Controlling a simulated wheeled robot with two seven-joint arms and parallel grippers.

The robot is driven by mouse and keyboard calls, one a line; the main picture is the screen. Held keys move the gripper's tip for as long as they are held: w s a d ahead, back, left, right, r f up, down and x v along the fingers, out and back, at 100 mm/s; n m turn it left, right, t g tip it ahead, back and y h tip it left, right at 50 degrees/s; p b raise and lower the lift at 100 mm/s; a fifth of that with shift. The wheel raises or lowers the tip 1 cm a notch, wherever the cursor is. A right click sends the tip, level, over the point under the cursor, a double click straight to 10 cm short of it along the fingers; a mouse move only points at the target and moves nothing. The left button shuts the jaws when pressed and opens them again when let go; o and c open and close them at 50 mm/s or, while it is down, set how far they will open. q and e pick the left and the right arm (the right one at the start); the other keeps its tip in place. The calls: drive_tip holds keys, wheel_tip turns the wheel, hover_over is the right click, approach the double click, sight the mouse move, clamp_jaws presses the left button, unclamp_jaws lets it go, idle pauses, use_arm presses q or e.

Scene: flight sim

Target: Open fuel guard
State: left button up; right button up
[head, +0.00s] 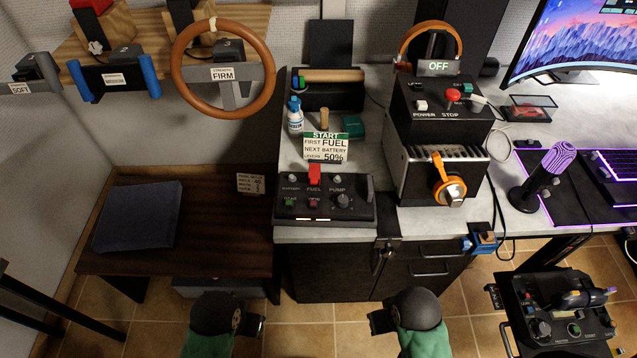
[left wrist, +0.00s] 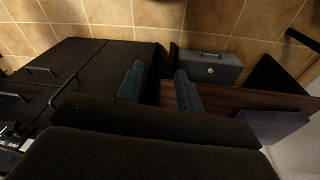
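The fuel guard (head: 314,174) is a small red cover at the back of the black switch panel (head: 357,211), behind the FUEL label. I cannot tell from this view whether it is raised or down. The panel lies on the grey counter, with BATTERY and PUMP controls on either side of FUEL. My left gripper (head: 254,326) is low in front of the counter, well away from the guard. Its two fingers (left wrist: 160,86) are apart and empty in the left wrist view. My right gripper (head: 380,321) is also low in front of the cabinet; its fingers are too small to read.
A START card (head: 326,147) stands behind the panel. A black box with a red STOP button (head: 453,95) stands to its right. An orange steering wheel (head: 183,73) hangs at upper left. A brown low table (head: 210,222) with a dark cloth (head: 138,216) is at left.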

drive_tip(key=shift+s+f, duration=0.15)
drive_tip(key=shift+s, duration=0.2)
drive_tip(key=shift+w, duration=0.1)
